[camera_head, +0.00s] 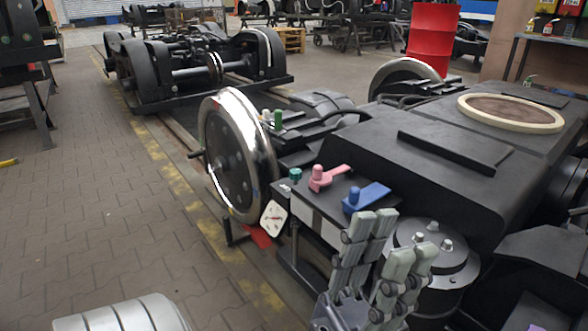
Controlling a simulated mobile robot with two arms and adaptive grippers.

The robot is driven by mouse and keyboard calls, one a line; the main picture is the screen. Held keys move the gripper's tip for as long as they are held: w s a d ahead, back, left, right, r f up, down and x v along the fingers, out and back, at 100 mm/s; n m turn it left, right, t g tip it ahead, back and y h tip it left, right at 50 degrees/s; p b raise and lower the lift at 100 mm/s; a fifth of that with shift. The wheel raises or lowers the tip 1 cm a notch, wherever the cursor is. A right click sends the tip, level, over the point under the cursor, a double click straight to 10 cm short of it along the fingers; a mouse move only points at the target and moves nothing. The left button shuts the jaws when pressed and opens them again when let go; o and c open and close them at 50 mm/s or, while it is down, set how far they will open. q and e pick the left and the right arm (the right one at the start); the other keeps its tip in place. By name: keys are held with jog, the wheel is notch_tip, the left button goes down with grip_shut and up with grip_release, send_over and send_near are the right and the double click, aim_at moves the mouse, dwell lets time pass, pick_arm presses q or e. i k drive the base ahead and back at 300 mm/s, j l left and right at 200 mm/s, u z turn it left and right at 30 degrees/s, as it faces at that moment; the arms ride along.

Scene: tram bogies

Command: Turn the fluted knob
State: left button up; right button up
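A small teal knob (295,174) stands at the left end of a dark control panel (336,188) on the near bogie. It looks like the fluted knob, but its flutes are too small to make out. Beside it are a pink lever handle (321,179) and a blue lever handle (367,196). My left gripper (393,240) points up in front of the panel's right end, to the right of and nearer than the teal knob. Its fingers are apart with nothing between them. It is apart from the knob and partly covers the panel's right end. My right gripper is not in view.
A large shiny wheel (238,155) stands left of the panel, with a white dial (273,217) below. A dark cylinder with bolts (432,262) stands just behind my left gripper. Green and white fittings (278,119) stand behind the knob. The paved floor (90,220) at left is mostly clear.

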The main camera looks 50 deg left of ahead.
aim_at(295, 174)
jog(key=u, duration=1.5)
jog(key=i+j+z, duration=0.1)
jog(key=i+j, duration=0.3)
